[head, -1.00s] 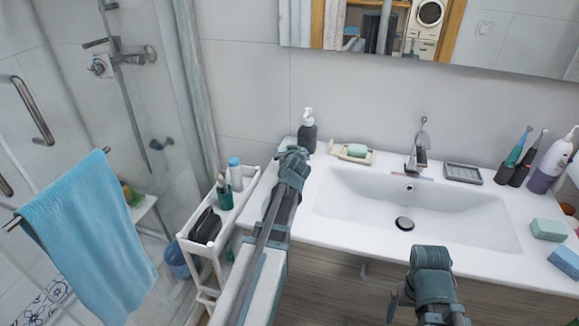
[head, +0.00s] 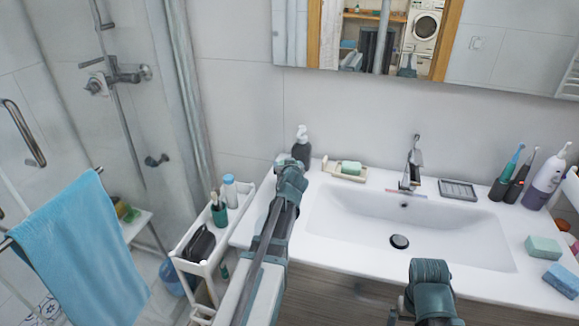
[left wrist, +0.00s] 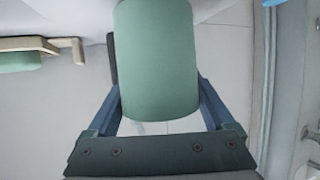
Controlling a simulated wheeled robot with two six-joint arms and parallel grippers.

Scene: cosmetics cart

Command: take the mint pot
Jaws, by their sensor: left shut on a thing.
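The mint pot (left wrist: 157,60) fills the upper middle of the left wrist view as a plain green cylinder. My left gripper (left wrist: 160,97) is shut on it, with one blue-grey finger on each side. The pot's top end is cut off by the picture's edge. In the head view my left arm reaches up towards the counter's left end and hides the left gripper and the pot. My right arm shows at the bottom of the head view, but its gripper cannot be made out.
A white cart (head: 207,268) stands left of the counter, with a green cup (head: 219,213), a white bottle (head: 229,188) and a black bag (head: 199,243). A dark pump bottle (head: 301,148) and a soap dish (head: 333,174) stand behind the sink (head: 450,232). A blue towel (head: 80,255) hangs at left.

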